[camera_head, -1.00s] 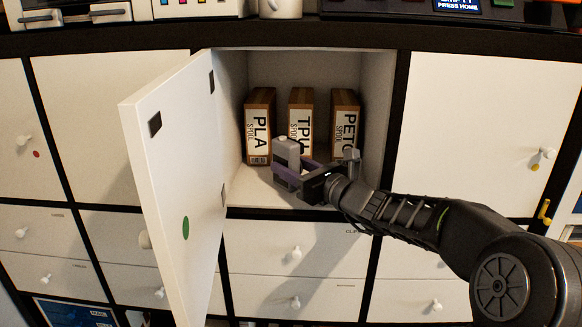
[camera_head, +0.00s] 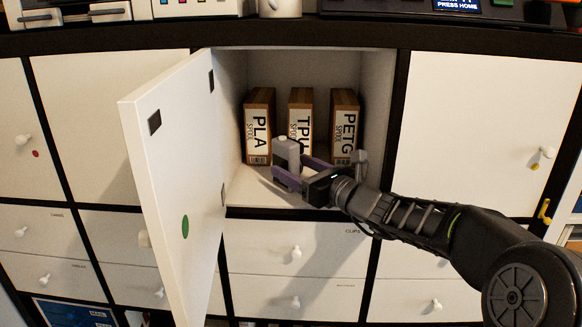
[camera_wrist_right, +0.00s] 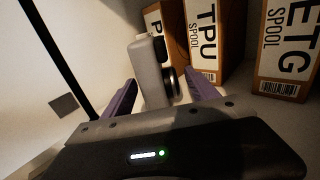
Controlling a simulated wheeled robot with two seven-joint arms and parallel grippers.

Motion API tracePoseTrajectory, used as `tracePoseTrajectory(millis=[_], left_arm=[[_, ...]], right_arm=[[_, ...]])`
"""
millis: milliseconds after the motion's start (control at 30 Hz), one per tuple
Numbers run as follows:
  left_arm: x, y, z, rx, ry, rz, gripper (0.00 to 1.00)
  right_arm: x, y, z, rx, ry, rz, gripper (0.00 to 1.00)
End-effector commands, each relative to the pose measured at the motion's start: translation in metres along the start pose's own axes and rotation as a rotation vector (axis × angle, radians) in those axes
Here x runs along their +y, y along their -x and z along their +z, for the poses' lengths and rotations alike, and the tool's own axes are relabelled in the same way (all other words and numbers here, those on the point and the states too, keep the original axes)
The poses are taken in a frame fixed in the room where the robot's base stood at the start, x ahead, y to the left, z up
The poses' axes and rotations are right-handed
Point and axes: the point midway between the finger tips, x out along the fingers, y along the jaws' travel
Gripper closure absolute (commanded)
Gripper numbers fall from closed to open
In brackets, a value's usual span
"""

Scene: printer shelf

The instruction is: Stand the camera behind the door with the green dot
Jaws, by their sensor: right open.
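The camera (camera_head: 287,154), a small grey upright block, stands on the floor of the open compartment, in front of the boxes. In the right wrist view the camera (camera_wrist_right: 148,72) shows a dark round lens on its right side. My right gripper (camera_head: 297,172) is open, its purple fingers on either side of the camera's lower part; the wrist view shows the fingers (camera_wrist_right: 162,98) apart, and I cannot tell whether either touches it. The white door with the green dot (camera_head: 172,180) is swung open to the left. My left gripper is out of view.
Boxes labelled PLA (camera_head: 258,130), TPU (camera_head: 299,115) and PETG (camera_head: 345,125) stand in a row at the back of the compartment. Closed white doors (camera_head: 478,130) and drawers (camera_head: 290,252) surround it. A yellow hook (camera_head: 544,210) hangs at the right.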

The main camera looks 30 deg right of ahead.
Motion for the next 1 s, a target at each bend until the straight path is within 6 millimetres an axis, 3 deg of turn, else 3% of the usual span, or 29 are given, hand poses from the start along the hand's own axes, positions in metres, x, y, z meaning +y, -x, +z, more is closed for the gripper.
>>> tracePoseTrajectory(millis=[200,367,1000], left_arm=[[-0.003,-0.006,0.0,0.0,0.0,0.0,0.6],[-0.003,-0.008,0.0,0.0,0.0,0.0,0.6],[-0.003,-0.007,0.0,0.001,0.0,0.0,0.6]], right_arm=[[0.0,0.037,-0.001,-0.001,0.0,-0.002,0.32],[0.0,0.055,-0.001,0.0,0.0,-0.001,0.32],[0.0,0.058,0.0,0.001,0.0,0.0,0.32]])
